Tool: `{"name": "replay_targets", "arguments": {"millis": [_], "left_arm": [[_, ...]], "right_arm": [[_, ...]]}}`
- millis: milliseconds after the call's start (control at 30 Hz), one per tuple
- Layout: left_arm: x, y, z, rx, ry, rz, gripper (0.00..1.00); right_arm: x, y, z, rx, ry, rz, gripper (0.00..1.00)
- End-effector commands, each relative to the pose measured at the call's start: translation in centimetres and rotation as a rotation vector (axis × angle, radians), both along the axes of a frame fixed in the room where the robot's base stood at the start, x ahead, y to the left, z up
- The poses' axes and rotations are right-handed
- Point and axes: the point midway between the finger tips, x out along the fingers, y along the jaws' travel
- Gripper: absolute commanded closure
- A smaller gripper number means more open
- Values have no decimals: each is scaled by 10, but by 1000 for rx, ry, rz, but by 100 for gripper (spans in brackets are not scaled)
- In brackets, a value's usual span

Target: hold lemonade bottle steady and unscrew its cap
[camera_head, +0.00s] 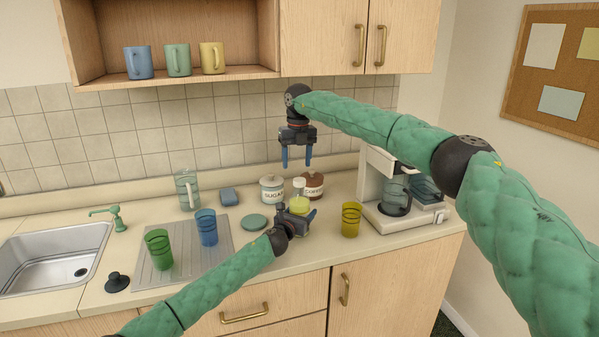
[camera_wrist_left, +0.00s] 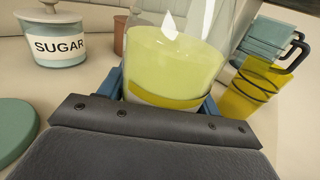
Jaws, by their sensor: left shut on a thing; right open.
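The lemonade bottle (camera_head: 299,202) stands on the counter, with pale yellow liquid inside and a white cap (camera_head: 298,184) on top. My left gripper (camera_head: 297,212) is shut around the bottle's lower body. In the left wrist view the bottle (camera_wrist_left: 170,60) fills the upper middle between the blue fingers; its top is cut off there. My right gripper (camera_head: 297,165) points down above the cap, open and empty, with a small gap between fingertips and cap.
Sugar (camera_head: 271,188) and coffee (camera_head: 314,184) jars stand close behind the bottle. A yellow tumbler (camera_head: 350,220) and a coffee maker (camera_head: 398,218) stand to the right. A green lid (camera_head: 254,222) lies to the left, beside the drainboard (camera_head: 184,262) with two tumblers.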

Motion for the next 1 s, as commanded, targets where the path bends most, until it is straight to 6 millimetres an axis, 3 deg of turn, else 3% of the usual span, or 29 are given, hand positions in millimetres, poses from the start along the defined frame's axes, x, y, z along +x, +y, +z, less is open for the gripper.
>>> {"name": "replay_targets", "arguments": {"millis": [367, 1000], "left_arm": [[0, 0, 0, 0, 0, 0, 100], [0, 0, 0, 0, 0, 0, 100]], "right_arm": [[2, 1, 8, -1, 5, -403, 41], [4, -8, 17, -44, 5, -1304, 41]]}}
